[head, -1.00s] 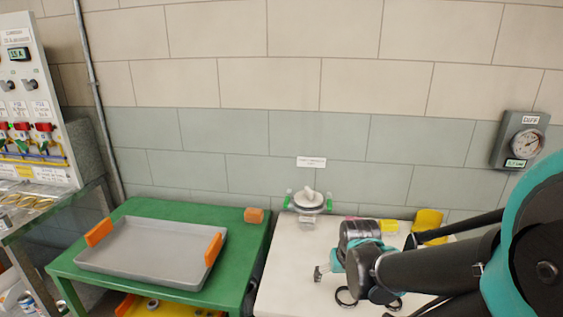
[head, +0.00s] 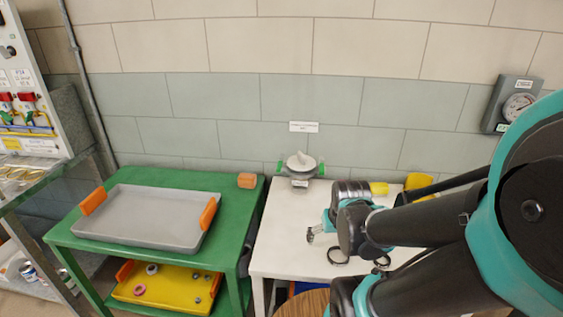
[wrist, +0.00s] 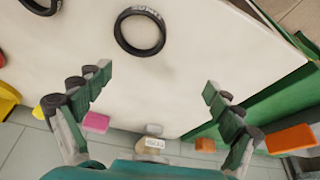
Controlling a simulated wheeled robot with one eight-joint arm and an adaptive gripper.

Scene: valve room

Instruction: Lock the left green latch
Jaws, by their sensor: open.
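The white round device (head: 300,163) stands at the back of the white table, by the wall. Its left green latch (head: 280,168) is on its left side, with another green latch (head: 321,169) on its right. Each latch's lock state is too small to tell. My gripper (head: 312,234) is open and empty, over the white table, in front of the device and apart from it. In the wrist view my gripper (wrist: 157,86) has its fingers spread wide. There the device (wrist: 153,143) shows partly at the bottom, its latches not clear.
Black rings (wrist: 140,31) lie on the white table (head: 275,239). A pink block (wrist: 96,122) and yellow things (head: 417,182) are near its back. To the left, the green table (head: 240,208) holds a grey tray (head: 150,244) and an orange block (head: 247,181). A gauge (head: 514,103) hangs on the wall.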

